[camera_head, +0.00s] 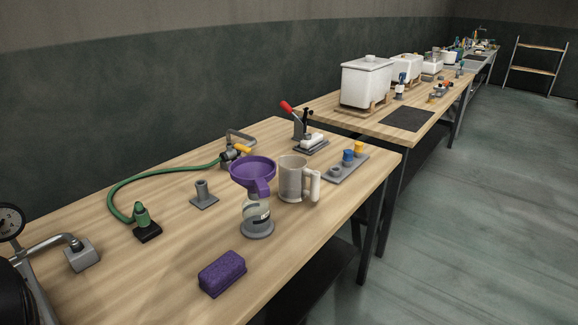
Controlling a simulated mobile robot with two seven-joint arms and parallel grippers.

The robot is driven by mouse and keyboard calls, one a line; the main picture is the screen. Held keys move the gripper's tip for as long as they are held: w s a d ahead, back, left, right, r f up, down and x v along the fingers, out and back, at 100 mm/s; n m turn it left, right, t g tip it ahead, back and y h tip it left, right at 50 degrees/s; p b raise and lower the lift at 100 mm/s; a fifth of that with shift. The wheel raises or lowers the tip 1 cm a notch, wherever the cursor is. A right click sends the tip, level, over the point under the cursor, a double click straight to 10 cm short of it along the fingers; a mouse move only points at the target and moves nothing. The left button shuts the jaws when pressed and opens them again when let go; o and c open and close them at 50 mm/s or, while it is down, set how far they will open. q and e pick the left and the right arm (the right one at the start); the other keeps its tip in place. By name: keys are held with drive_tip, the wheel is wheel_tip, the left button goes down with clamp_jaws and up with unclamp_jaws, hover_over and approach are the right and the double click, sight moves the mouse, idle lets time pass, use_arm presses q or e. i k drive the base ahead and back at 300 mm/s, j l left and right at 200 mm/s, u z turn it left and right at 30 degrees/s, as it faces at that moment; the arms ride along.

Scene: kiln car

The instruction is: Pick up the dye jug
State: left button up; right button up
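A pale grey, slightly see-through jug (291,179) stands upright on the near wooden table, with its white handle (314,184) toward the right. It is the only jug that I see on this table, so I take it as the dye jug. Its front left side is close behind a purple funnel (253,172), which sits in a clear bottle (256,211) on a round grey base. I cannot tell whether jug and funnel touch. Neither of my grippers is in view.
A purple sponge (222,273) lies in front. A red-handled press (309,130) stands behind the jug, and a grey strip with blue and yellow knobs (346,167) lies right. A green hose (140,180) runs left. The table's right edge (388,174) is close.

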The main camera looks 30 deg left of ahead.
sight(294, 171)
drive_tip(key=i+l, duration=0.25)
drive_tip(key=i, duration=0.2)
drive_tip(key=i+l, duration=0.3)
drive_tip(key=i, duration=0.2)
drive_tip(key=i+l, duration=0.25)
drive_tip(key=i, duration=0.2)
drive_tip(key=i+l, duration=0.25)
drive_tip(key=i, duration=0.25)
drive_tip(key=u, duration=0.45)
drive_tip(key=i+l+u, duration=0.1)
drive_tip(key=u, duration=0.4)
drive_tip(key=i+l+u, duration=0.1)
drive_tip(key=u, duration=0.35)
drive_tip(key=i+u, duration=0.15)
drive_tip(key=u, duration=0.25)
